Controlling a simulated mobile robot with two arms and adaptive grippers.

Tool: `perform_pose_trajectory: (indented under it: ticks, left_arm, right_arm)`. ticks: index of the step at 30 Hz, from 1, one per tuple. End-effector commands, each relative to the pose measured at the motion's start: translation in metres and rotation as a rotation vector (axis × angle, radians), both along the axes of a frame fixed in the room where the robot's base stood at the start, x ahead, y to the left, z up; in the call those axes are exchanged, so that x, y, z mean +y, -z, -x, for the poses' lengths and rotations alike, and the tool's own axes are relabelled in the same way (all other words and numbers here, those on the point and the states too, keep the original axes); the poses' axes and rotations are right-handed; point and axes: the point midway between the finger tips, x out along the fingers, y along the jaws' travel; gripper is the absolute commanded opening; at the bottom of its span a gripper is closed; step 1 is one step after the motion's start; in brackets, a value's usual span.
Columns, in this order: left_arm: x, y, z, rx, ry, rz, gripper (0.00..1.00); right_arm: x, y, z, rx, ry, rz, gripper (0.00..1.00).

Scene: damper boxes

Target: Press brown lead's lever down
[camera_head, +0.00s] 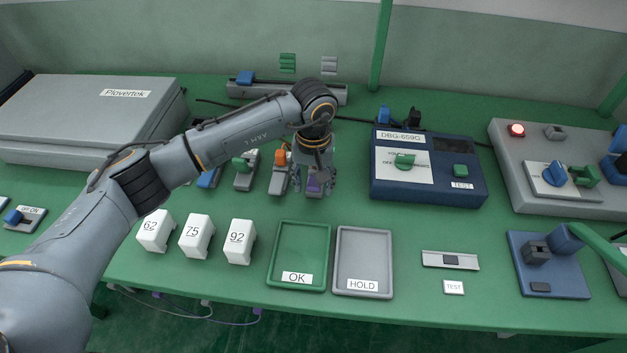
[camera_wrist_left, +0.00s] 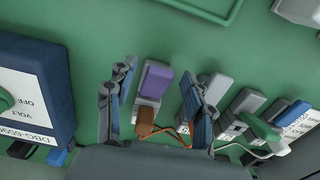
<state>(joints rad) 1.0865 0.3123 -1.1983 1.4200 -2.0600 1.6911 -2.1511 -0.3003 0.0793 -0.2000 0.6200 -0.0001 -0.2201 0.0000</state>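The purple lever (camera_wrist_left: 157,80) sits on a small pale terminal block, with the brown lead's plug (camera_wrist_left: 145,121) at its near end in the left wrist view. An orange wire runs beside the plug. In the head view the purple lever (camera_head: 314,185) shows between my left gripper's fingers. My left gripper (camera_head: 313,188) is open and points down over this block. In the left wrist view its fingers (camera_wrist_left: 158,78) stand apart on either side of the purple lever, with nothing held. Whether a finger touches the block cannot be told. My right gripper is not in view.
Blocks with orange (camera_head: 281,157), green (camera_head: 242,164) and blue (camera_head: 208,178) levers stand close by to the left. A blue meter box (camera_head: 428,190) stands to the right. The green OK tray (camera_head: 299,230) and grey HOLD tray (camera_head: 364,236) lie in front.

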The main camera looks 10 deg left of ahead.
Motion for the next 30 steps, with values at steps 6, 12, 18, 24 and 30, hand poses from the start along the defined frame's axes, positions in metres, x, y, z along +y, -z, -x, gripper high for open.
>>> perform_pose_trajectory:
  ticks: [6, 12, 18, 24, 30]
  left_arm:
    - [0.0, 0.0, 0.0, 0.0, 0.0, 0.0, 0.08]
    - [0.0, 0.002, 0.0, -0.012, 0.001, -0.001, 0.0]
    - [0.001, 0.012, 0.004, -0.123, 0.004, -0.002, 0.0]
    - [0.001, 0.014, 0.007, -0.226, 0.002, -0.001, 0.0]
    - [0.0, 0.012, 0.008, -0.252, -0.001, 0.001, 0.0]
  right_arm:
    - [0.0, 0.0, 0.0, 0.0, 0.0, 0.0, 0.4]
    - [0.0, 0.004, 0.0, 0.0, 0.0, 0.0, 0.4]
    - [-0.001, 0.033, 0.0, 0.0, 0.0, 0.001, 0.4]
    - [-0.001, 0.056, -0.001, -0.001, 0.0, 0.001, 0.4]
    - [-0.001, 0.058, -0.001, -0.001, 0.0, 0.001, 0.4]
